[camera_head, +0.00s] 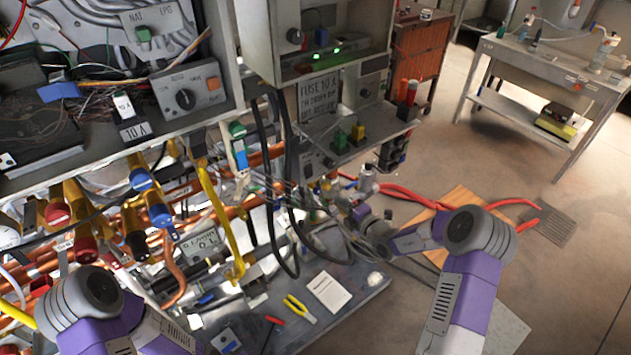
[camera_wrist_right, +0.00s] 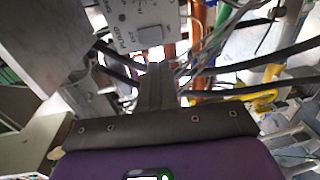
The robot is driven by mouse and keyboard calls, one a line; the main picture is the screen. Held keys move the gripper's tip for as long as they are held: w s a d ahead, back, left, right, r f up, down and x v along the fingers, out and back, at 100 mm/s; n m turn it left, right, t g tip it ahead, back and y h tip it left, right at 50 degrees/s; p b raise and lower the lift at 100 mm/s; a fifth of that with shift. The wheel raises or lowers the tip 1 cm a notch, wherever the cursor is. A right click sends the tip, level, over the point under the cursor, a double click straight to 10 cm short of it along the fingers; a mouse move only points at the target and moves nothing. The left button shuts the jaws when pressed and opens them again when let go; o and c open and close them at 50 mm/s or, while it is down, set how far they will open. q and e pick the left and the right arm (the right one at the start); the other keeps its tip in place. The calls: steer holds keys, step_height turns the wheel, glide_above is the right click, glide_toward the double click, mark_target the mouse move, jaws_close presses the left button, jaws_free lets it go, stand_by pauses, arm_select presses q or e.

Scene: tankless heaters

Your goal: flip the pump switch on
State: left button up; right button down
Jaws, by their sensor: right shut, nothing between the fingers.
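The pump panel is a pale plate (camera_wrist_right: 138,22) marked PUMP at the top of the right wrist view, with a pale rocker switch (camera_wrist_right: 150,35) on it. Its on or off position is too small to tell. My right gripper (camera_wrist_right: 157,68) is shut and empty, its fingertips just below the switch in that view; I cannot tell whether they touch it. In the head view my right gripper (camera_head: 347,207) is among hoses and fittings below the grey cabinet. The switch is not clear there. My left arm shows at lower left, but its gripper is out of view.
Black cables (camera_head: 262,170) hang close to the left of my right gripper. Copper and yellow pipes (camera_head: 215,205) crowd the left. Pliers (camera_head: 298,308) and a white card (camera_head: 328,290) lie on the grey base below. Open floor (camera_head: 440,140) is to the right.

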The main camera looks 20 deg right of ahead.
steer(key=shift+w, duration=0.1)
steer(key=b, duration=0.3)
glide_toward(310, 176)
steer(key=x, duration=0.5)
steer(key=shift+f, duration=0.15)
steer(key=shift+b+x, duration=0.45)
steer(key=shift+x, duration=0.45)
steer(key=shift+w+a+f+t+b, duration=0.1)
steer(key=shift+w+t+b, duration=0.15)
steer(key=shift+b, duration=0.25)
steer(key=shift+s, duration=0.1)
